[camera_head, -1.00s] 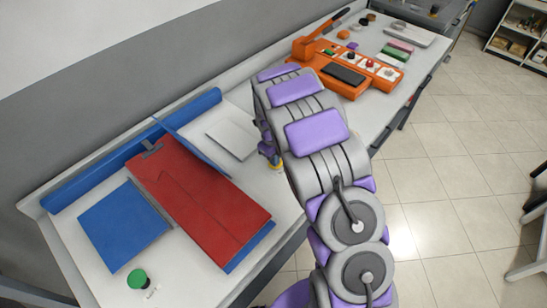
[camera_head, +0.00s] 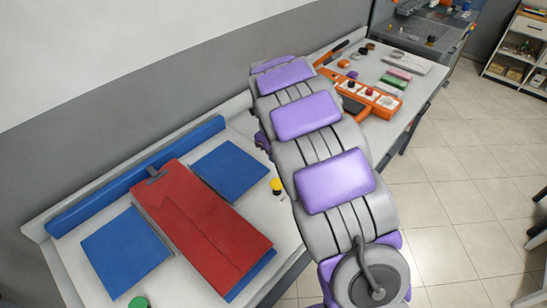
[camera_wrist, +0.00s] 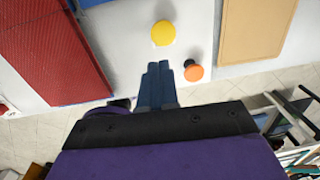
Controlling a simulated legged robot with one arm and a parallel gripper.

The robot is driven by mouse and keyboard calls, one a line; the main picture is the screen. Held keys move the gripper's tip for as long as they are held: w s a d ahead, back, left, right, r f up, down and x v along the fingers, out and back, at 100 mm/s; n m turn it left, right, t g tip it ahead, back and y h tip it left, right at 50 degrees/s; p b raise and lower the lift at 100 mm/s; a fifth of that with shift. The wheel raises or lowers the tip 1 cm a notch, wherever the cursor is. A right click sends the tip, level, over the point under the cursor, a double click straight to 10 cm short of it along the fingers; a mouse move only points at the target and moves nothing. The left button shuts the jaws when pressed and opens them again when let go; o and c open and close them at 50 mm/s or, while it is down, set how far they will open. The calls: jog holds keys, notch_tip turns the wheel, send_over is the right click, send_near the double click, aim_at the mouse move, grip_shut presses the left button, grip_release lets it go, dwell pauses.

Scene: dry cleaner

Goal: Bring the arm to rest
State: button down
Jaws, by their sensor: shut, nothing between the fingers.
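My gripper (camera_wrist: 157,84) shows in the wrist view as two dark blue fingers, closed together and empty. It points toward the white table (camera_wrist: 130,50), near a yellow round knob (camera_wrist: 163,33) and an orange knob with a black part (camera_wrist: 193,70). It does not appear to hold either one. In the head view my own grey and purple arm stretches over the table and hides the gripper.
A red folded garment (camera_head: 200,225) lies on a blue folding board, with flat blue panels on its left (camera_head: 125,252) and right (camera_head: 231,171). An orange device (camera_head: 365,97) stands farther back. A green cap (camera_head: 138,302) is at the front. Tiled floor (camera_head: 450,210) on the right looks clear.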

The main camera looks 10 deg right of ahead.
dwell(0.4)
jog(key=s+d+r+n, duration=0.1)
jog(key=s+r+n, duration=0.25)
jog(key=s, duration=0.25)
jog(key=s+d+r+n+g, duration=0.1)
jog(key=s+r+n, duration=0.2)
jog(key=s+n, duration=0.3)
jog(key=s+d+r+n, duration=0.1)
jog(key=s+r+n, duration=0.2)
jog(key=s, duration=0.4)
jog(key=s+a+n+g, duration=0.1)
jog(key=s+n, duration=1.5)
jog(key=s, duration=0.6)
jog(key=shift+a+f+y, duration=0.3)
jog(key=shift+f, duration=0.1)
